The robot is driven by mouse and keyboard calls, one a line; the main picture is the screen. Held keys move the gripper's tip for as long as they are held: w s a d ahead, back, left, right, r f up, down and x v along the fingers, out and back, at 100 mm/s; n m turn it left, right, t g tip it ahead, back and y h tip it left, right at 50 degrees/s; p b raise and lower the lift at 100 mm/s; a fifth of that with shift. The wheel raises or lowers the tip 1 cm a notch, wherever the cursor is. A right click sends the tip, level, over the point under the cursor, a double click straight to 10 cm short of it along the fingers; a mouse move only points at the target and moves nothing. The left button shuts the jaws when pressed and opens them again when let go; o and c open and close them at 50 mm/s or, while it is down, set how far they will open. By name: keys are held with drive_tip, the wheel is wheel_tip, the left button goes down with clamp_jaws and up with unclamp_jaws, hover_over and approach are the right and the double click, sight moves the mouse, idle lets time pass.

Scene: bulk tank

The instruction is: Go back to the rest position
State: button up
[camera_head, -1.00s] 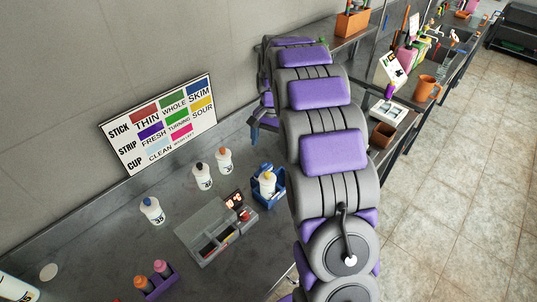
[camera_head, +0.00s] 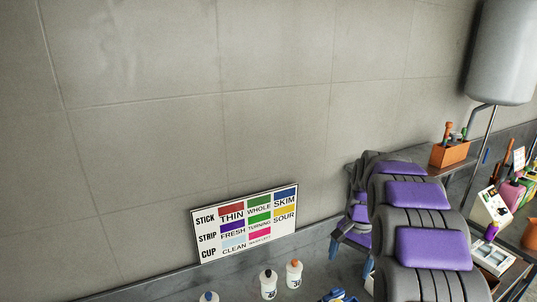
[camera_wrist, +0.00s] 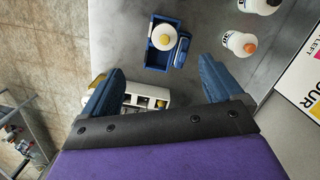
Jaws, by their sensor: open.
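My gripper (camera_wrist: 158,88) shows in the wrist view with its two blue fingers spread wide and nothing between them. It hangs over the edge of the grey counter (camera_wrist: 200,20). In the body camera view my purple and grey arm fills the lower right, and my gripper (camera_head: 345,245) is partly seen beside the arm at the counter's back, near the wall.
A colour chart sign (camera_head: 247,225) leans on the wall. White bottles (camera_head: 294,272) stand on the counter below it. An orange box (camera_head: 450,153) sits on a shelf at right. The upper wall is clear.

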drive_tip(key=s+a+r+n, duration=0.35)
drive_tip(key=s+a, duration=0.25)
drive_tip(key=s, duration=0.4)
drive_tip(key=s+a+f+n, duration=0.1)
drive_tip(key=s+a+n, duration=0.1)
drive_tip(key=s, duration=1.1)
drive_tip(key=s+a+f+n+h, duration=0.1)
drive_tip(key=s+a+n, duration=0.2)
drive_tip(key=s, duration=1)
drive_tip(key=shift+s+a+f+g, duration=0.35)
drive_tip(key=shift+s+g, duration=0.05)
drive_tip(key=shift+n, duration=0.25)
